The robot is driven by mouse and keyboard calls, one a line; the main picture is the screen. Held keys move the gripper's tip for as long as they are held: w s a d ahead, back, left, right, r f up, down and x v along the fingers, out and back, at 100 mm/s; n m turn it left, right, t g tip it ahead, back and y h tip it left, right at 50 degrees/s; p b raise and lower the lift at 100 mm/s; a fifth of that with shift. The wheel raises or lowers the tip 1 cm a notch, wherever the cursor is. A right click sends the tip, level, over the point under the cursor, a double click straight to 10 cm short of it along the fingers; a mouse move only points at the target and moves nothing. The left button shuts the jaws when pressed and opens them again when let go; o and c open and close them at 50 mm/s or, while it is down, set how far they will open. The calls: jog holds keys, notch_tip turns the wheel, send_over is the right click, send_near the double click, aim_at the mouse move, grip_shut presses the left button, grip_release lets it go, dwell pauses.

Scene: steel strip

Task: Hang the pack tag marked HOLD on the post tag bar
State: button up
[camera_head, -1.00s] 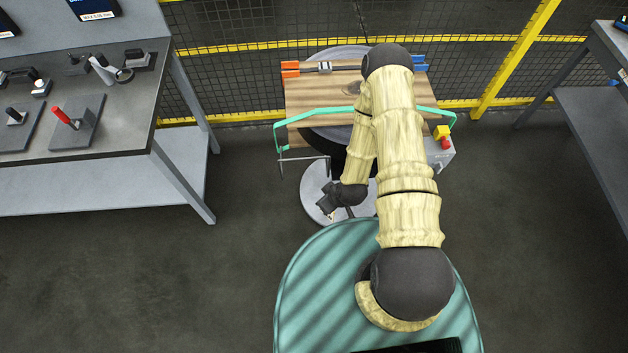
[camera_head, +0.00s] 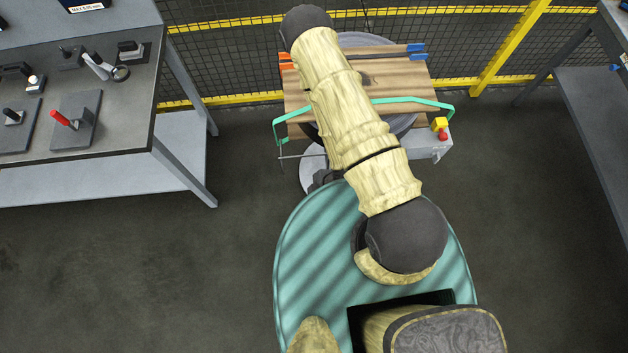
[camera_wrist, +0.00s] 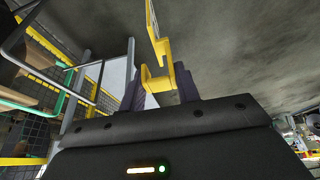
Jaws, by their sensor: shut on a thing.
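In the wrist view my gripper (camera_wrist: 160,88) is shut on a yellow hook-shaped piece, which I take to be the pack tag (camera_wrist: 154,50). It sticks up past the fingers, seen nearly edge-on, so no HOLD marking can be read. A bent grey rod (camera_wrist: 22,42) shows at the upper left of the wrist view, apart from the yellow piece; it may be the post tag bar. In the head view a thin grey rod (camera_head: 300,156) shows at the left side of the wooden-topped stand. My arm hides most of my gripper and the tag there.
The wooden board (camera_head: 395,85) carries orange and blue clamps, with a green rail (camera_head: 415,101) around it. A box with a yellow-red button (camera_head: 440,128) is at its right. A grey bench (camera_head: 130,120) with fixtures stands left. Yellow-framed mesh fencing is behind. Floor between is clear.

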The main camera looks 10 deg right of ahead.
jog(key=shift+r, duration=0.1)
jog(key=shift+w+d+p, duration=0.2)
jog(key=shift+w+p, duration=0.15)
jog(key=shift+w, duration=3.75)
jog(key=shift+w+d+p, duration=0.2)
jog(key=shift+w+p, duration=0.1)
jog(key=shift+w, duration=3.8)
jog(key=shift+s+f+b, duration=0.1)
jog(key=shift+f+b, duration=0.6)
jog(key=shift+f, duration=0.1)
jog(key=shift+r+p, duration=0.5)
jog(key=shift+r, duration=0.25)
jog(key=shift+f, duration=0.1)
